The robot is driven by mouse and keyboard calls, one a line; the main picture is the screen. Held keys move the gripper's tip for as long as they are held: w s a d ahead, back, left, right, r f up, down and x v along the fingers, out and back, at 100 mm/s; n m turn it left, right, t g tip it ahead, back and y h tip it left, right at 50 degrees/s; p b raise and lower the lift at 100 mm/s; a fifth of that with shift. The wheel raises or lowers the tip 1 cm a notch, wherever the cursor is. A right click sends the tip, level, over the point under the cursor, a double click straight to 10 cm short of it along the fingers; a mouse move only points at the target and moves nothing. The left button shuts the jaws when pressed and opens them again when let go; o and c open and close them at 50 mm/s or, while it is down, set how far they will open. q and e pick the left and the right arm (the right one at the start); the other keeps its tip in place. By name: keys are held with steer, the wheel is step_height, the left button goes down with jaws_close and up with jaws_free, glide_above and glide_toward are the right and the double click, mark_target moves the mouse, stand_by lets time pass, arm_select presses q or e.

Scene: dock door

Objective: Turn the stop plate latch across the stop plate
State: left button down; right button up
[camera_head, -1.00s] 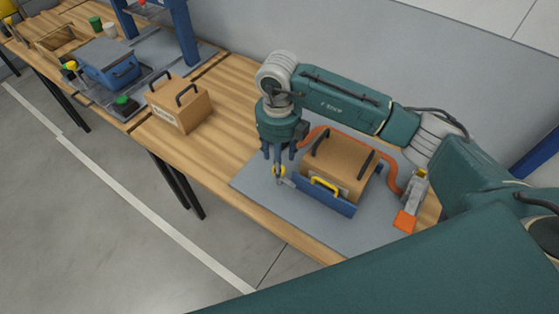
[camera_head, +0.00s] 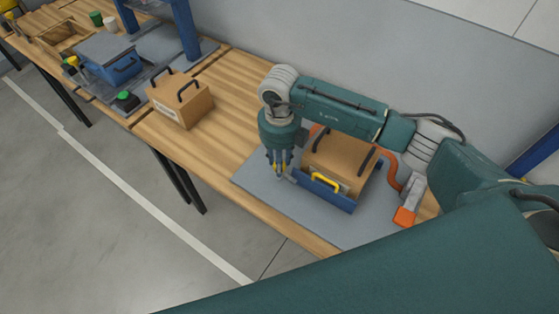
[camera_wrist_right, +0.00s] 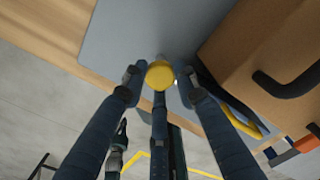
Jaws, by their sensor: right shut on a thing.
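My right gripper (camera_head: 281,170) points down at the left end of the blue stop plate (camera_head: 325,196). It is shut on the round yellow knob of the stop plate latch, and the knob (camera_wrist_right: 160,74) sits between the fingertips in the right wrist view. A small grey part of the latch shows beside the fingers in the head view, but its angle is hard to tell. The blue plate stands upright along the front of a cardboard box (camera_head: 337,160). A yellow handle (camera_head: 327,181) rises at the plate.
The box with black handles rests on a grey mat (camera_head: 262,184). Another box (camera_head: 180,104) and a blue lidded bin (camera_head: 112,65) are farther left. Bare wood (camera_head: 225,120) lies between the second box and the mat.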

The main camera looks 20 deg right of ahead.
steer(key=shift+w+f+n+b, duration=0.1)
steer(key=shift+f+n+b, duration=0.05)
steer(key=shift+n+b, duration=0.3)
arm_select(q)
steer(key=shift+w+a+f, duration=0.1)
steer(key=shift+w+f, duration=0.45)
steer(key=shift+f, duration=0.15)
arm_select(e)
steer(key=shift+r, duration=0.2)
steer(key=o, duration=1.1)
steer(key=shift+o, duration=0.2)
steer(key=shift+r, duration=0.25)
arm_select(q)
steer(key=shift+s, duration=0.15)
arm_select(e)
step_height(320, 180, up, 12)
steer(key=shift+f, duration=0.25)
